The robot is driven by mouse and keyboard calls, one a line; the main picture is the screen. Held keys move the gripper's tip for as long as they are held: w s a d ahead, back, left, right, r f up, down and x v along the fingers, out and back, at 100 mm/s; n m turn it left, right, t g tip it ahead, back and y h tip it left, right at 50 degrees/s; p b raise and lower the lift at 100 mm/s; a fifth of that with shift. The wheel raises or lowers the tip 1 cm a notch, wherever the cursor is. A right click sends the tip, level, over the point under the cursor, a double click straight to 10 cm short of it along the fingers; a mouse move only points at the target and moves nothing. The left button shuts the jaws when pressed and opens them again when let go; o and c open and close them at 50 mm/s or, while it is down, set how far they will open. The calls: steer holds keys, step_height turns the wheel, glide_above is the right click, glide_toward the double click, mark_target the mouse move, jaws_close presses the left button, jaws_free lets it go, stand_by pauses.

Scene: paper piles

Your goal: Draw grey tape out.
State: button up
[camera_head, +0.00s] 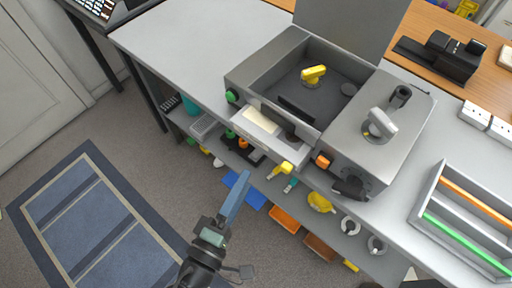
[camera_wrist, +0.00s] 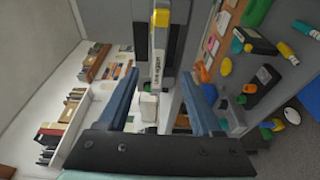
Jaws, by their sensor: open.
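No thing in view is plainly a roll of grey tape. A light grey, rounded object (camera_head: 380,124) stands on the closed grey housing beside the box. My gripper (camera_head: 240,182), with blue fingers, is in front of the bench and apart from the box. In the wrist view my gripper (camera_wrist: 159,72) is open, with nothing held between its fingers.
A yellow object (camera_head: 313,74) lies in the box. The raised lid (camera_head: 350,25) stands behind it. A lower shelf holds several coloured items, including a yellow one (camera_head: 321,202). A divided tray (camera_head: 440,190) is at right. The bench's left part (camera_head: 175,45) is clear.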

mark_target(263, 146)
steer(key=x, duration=1.2)
steer(key=shift+w+d+r, duration=0.1)
steer(key=shift+w, duration=0.2)
steer(key=shift+c, duration=0.2)
jaws_close()
